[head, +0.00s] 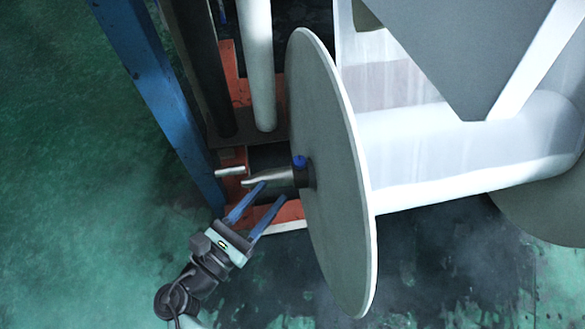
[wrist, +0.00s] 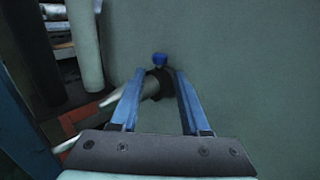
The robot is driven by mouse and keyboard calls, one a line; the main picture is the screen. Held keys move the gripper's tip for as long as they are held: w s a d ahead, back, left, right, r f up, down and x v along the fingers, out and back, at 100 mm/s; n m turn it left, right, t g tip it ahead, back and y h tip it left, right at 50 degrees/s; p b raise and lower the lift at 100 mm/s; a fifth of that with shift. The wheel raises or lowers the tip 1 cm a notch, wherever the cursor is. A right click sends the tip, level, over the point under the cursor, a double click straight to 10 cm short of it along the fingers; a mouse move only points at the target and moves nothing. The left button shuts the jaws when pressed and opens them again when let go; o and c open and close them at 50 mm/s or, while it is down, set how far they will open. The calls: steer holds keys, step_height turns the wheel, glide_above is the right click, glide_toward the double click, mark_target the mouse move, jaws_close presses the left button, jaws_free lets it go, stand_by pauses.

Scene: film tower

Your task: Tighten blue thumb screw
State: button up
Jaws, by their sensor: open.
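The blue thumb screw (head: 299,161) sits on top of a black collar (head: 303,178) on a metal shaft (head: 268,177), against the big grey disc (head: 325,160). In the wrist view the blue thumb screw (wrist: 160,59) stands beyond the fingertips, roughly centred between them. My gripper (head: 273,191) is open and empty, below and left of the screw in the head view, with its two blue fingers pointing toward the shaft. In the wrist view my gripper (wrist: 156,76) has its fingers apart, and the left finger covers part of the shaft.
The grey disc closes off the right side, with a white film roll (head: 450,145) behind it. A blue post (head: 160,90) and upright rollers (head: 257,65) stand at the left and back. A second short rod (head: 230,171) lies left of the shaft. Green floor is open at left.

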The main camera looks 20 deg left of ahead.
mark_target(296, 165)
steer(key=b+x, duration=0.2)
steer(key=x, duration=0.6)
steer(key=shift+w, duration=0.2)
jaws_close()
